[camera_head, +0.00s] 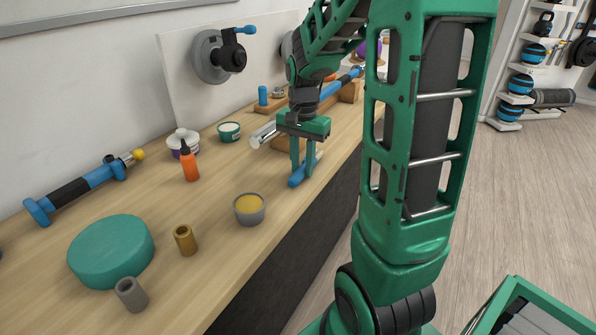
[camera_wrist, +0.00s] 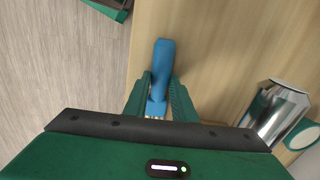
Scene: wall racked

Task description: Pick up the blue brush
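The blue brush (camera_wrist: 162,62) lies on the wooden counter near its front edge. In the head view the blue brush (camera_head: 299,176) shows below and between the green fingers. My gripper (camera_head: 303,170) points straight down over it. In the wrist view my gripper (camera_wrist: 159,95) has its two fingers apart, one on each side of the brush. The brush's near end, with a pale part, sits between the fingers. I cannot tell whether the fingers touch it.
A silver can (camera_wrist: 275,108) lies or stands close to the right of my gripper in the wrist view. An orange bottle (camera_head: 190,161), a grey cup with yellow contents (camera_head: 249,209) and a teal round block (camera_head: 111,251) stand on the counter (camera_head: 215,262). The floor (camera_head: 520,190) to the right is clear.

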